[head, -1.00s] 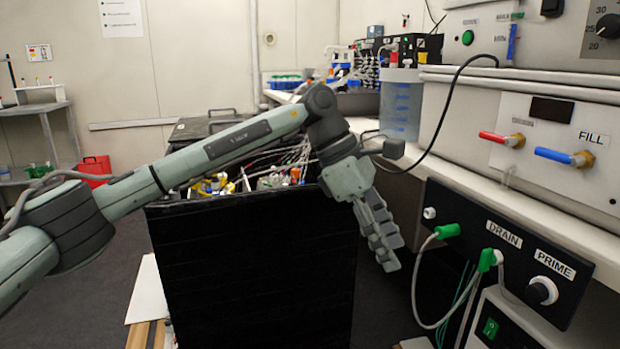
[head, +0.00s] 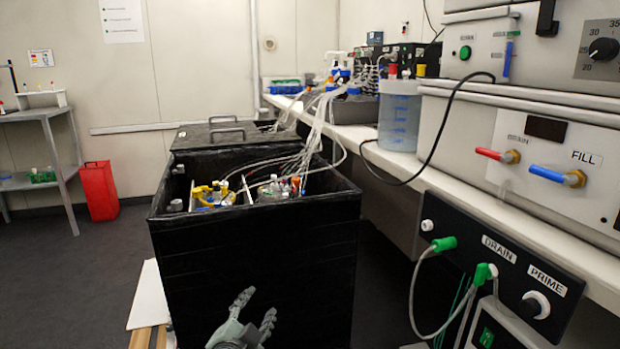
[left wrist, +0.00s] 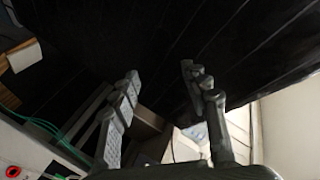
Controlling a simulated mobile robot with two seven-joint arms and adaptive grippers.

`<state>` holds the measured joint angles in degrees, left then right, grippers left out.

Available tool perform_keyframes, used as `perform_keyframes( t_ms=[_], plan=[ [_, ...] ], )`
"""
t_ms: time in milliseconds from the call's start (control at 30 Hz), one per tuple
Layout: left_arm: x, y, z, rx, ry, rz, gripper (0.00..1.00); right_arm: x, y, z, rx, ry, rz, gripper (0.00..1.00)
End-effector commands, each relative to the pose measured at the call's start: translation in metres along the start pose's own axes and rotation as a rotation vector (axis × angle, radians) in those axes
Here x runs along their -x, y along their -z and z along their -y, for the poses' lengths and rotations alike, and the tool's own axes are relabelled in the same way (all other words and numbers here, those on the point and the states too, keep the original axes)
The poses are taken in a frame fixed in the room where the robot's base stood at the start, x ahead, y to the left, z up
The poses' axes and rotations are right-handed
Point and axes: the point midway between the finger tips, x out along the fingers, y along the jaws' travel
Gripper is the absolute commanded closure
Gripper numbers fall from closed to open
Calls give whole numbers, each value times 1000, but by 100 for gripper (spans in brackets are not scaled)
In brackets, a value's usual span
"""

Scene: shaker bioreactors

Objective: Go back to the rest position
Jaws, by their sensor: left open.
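My left gripper (head: 256,318) shows low in the head view, in front of the near black wall of the shaker box (head: 262,270). Its two fingers point up and stand apart, with nothing between them. In the left wrist view the fingers (left wrist: 165,95) are also spread and empty, with a dark panelled surface beyond them. The rest of my left arm is out of the head view. My right gripper does not show in either view.
The open box holds bioreactor vessels (head: 215,194) with tubes running to the bench (head: 400,165). The control panel (head: 500,262) with green plugs stands at the right. A red container (head: 98,190) and a shelf (head: 35,113) are at the left. Floor is clear at the left.

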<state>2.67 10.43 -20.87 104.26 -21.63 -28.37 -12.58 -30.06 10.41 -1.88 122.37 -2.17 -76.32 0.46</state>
Motion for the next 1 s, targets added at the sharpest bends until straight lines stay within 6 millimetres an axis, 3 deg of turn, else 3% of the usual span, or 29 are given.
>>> perform_keyframes(
  t_ms=[33, 200, 300, 433, 600, 700, 1000],
  plan=[
    [16, -37, -12, 65, -35, 102, 54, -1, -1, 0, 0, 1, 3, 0],
    [80, -143, -52, 263, -134, 428, 54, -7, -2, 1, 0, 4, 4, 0],
    [131, -196, -76, 367, -187, 617, 54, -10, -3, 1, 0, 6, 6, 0],
    [200, -246, -102, 479, -244, 838, 54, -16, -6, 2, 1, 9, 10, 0],
    [266, -278, -122, 567, -290, 1033, 54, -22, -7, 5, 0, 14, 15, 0],
    [285, -285, -127, 590, -303, 1086, 54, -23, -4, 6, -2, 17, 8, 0],
    [291, -288, -129, 597, -306, 1104, 54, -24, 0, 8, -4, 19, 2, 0]
  ],
)
